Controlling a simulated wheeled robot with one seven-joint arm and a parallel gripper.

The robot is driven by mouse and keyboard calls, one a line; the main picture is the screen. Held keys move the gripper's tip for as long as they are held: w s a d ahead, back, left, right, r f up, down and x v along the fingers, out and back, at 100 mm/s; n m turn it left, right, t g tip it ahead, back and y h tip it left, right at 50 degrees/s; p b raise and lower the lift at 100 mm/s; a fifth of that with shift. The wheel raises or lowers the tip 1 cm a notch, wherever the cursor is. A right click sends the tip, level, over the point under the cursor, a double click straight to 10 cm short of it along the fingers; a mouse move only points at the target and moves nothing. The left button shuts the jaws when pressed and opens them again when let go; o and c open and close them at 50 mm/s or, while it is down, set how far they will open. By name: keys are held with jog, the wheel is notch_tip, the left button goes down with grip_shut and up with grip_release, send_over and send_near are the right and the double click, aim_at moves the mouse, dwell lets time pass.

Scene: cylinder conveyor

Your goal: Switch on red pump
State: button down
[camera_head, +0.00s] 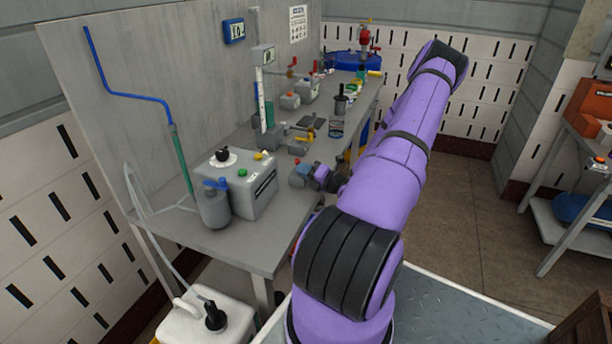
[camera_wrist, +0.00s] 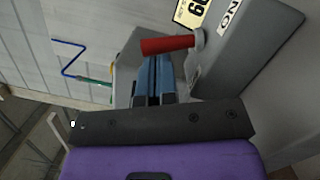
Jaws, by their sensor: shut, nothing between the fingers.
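In the wrist view a red lever (camera_wrist: 168,45) sticks out from a grey stub on a grey box (camera_wrist: 255,45) with a yellow label. I take it for the red pump's switch. My gripper (camera_wrist: 155,62) is shut and empty, its blue fingertips right beside the lever. I cannot tell whether they touch it. In the head view my purple arm reaches over the bench and hides part of it. A small dark and purplish shape shows left of the arm near the bench's front edge. I cannot tell there which part is gripper and which is box.
The grey bench (camera_head: 205,237) carries a control box (camera_head: 239,182) with buttons, a grey bottle (camera_head: 213,208) and several small devices. A blue drum (camera_head: 352,60) stands at the far end. A white canister (camera_head: 180,327) stands below. The floor right of the arm is clear up to a side table.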

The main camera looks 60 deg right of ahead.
jog(key=shift+w+d+r+m+g, duration=0.1)
jog(key=shift+d+r+m+g, duration=0.1)
jog(key=shift+m, duration=0.45)
jog(key=shift+d+r+m+g, duration=0.1)
jog(key=shift+d+r+m, duration=0.05)
jog(key=shift+m, duration=0.5)
jog(key=shift+d+r+m, duration=0.2)
jog(key=shift+d+m, duration=0.1)
jog(key=shift+m, duration=0.5)
jog(key=m, duration=0.2)
jog(key=d+m, duration=0.1)
jog(key=shift+w+d+r+g, duration=0.15)
jog(key=shift+r+g, duration=0.1)
jog(key=shift+g, duration=0.15)
jog(key=shift+d, duration=0.1)
jog(key=shift+w+d, duration=0.1)
jog(key=shift+d, duration=0.2)
jog(key=s+a+r, duration=0.2)
jog(key=s, duration=1)
jog(key=shift+s+a+r, duration=0.15)
jog(key=shift+s+a, duration=0.05)
jog(key=shift+s, duration=0.2)
